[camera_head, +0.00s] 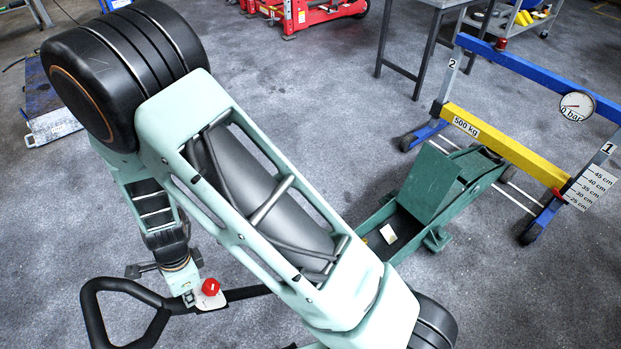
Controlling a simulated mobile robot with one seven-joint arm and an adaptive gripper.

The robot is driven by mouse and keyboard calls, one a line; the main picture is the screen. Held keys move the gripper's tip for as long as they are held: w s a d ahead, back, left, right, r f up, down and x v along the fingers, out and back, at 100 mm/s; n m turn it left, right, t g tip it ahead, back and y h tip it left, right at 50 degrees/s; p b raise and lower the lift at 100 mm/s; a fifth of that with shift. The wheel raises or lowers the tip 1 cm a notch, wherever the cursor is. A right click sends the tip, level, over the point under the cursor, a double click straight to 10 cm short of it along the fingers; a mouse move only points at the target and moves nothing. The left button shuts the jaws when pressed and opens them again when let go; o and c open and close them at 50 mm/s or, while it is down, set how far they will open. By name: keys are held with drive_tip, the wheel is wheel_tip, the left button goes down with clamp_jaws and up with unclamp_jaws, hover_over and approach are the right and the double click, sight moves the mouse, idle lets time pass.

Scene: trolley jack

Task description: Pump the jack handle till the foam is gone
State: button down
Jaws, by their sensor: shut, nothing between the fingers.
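The green trolley jack (432,190) stands on the floor, its far end near the yellow beam marked 500 kg (500,147); I cannot tell if they touch. Its dark handle (250,293) runs left, partly behind my arm, to a black loop grip (88,312). A red knob (210,287) on a pale plate sits on the handle. My gripper (187,297) is shut, pointing down at the handle beside the red knob; I cannot tell if it touches. The gauge (576,106) reads about 0 bar. I see no foam.
A blue frame (590,95) on wheels, with a cm scale (591,187), carries the yellow beam. A grey table (440,4) and a red machine (310,14) stand at the back. A blue platform (48,105) lies at left. My arm covers much of the middle.

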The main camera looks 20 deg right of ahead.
drive_tip(key=s+a+f+b, duration=0.2)
drive_tip(key=a+f+b, duration=0.2)
drive_tip(key=a+f, duration=0.3)
drive_tip(key=s+a+f+b, duration=0.3)
drive_tip(key=a+f, duration=0.5)
drive_tip(key=f, duration=0.4)
drive_tip(key=shift+f+b, duration=0.25)
drive_tip(key=shift+b, duration=0.2)
